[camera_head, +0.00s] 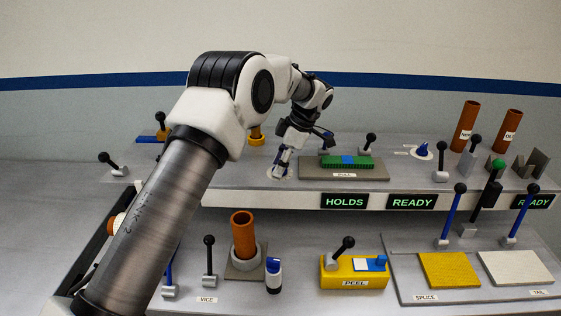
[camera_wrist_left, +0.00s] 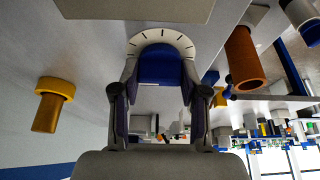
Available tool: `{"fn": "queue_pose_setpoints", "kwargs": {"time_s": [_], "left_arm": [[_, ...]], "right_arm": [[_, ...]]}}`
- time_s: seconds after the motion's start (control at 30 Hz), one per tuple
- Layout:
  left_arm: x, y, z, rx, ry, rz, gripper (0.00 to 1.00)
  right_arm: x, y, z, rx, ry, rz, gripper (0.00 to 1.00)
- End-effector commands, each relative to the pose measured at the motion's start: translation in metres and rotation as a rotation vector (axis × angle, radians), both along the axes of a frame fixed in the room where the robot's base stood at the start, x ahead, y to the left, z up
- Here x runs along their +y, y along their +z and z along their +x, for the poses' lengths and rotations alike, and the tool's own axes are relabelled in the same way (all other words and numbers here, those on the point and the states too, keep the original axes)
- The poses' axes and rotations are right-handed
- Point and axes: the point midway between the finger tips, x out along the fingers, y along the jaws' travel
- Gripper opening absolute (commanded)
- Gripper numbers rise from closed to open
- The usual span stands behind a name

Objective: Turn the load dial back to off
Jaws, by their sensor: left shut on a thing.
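The load dial shows in the left wrist view as a blue knob (camera_wrist_left: 160,66) on a white round plate (camera_wrist_left: 160,37) with black tick marks. My left gripper (camera_wrist_left: 160,95) is shut on the blue knob, with one finger on each side. In the head view my left gripper (camera_head: 280,165) reaches down to the dial's white plate (camera_head: 268,174) on the upper shelf, left of the pull board. It hides most of the knob there. Which mark the knob points to is hard to tell. My right gripper is in neither view.
A green strip (camera_head: 346,162) lies on the pull board with black levers beside it. Another blue dial (camera_head: 422,150) stands further right. The lower shelf holds a brown tube (camera_head: 242,232) and a yellow peel block (camera_head: 352,281).

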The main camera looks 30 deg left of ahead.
Motion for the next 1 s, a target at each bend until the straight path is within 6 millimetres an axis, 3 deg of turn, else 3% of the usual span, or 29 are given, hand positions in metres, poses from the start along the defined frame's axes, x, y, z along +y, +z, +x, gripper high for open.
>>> {"fn": "queue_pose_setpoints", "kwargs": {"time_s": [0.27, 0.3, 0.33, 0.73, 0.87, 1.0], "left_arm": [[0.000, -0.002, -0.001, 0.003, 0.002, -0.001, 0.09], [0.000, -0.002, -0.001, 0.004, 0.002, -0.001, 0.58], [0.000, -0.002, -0.001, 0.004, 0.002, -0.001, 0.68], [-0.002, 0.006, 0.002, -0.001, 0.000, 0.000, 0.69], [-0.009, 0.028, 0.007, -0.003, -0.001, 0.001, 0.69], [-0.021, 0.062, 0.015, -0.004, -0.001, 0.001, 0.69]], "right_arm": [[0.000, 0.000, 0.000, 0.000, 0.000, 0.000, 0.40], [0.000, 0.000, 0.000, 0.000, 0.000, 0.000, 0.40], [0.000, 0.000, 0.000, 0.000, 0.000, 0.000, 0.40], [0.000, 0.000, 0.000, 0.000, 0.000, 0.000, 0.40], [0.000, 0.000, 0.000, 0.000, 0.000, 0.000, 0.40], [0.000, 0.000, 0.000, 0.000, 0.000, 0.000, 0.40]]}}
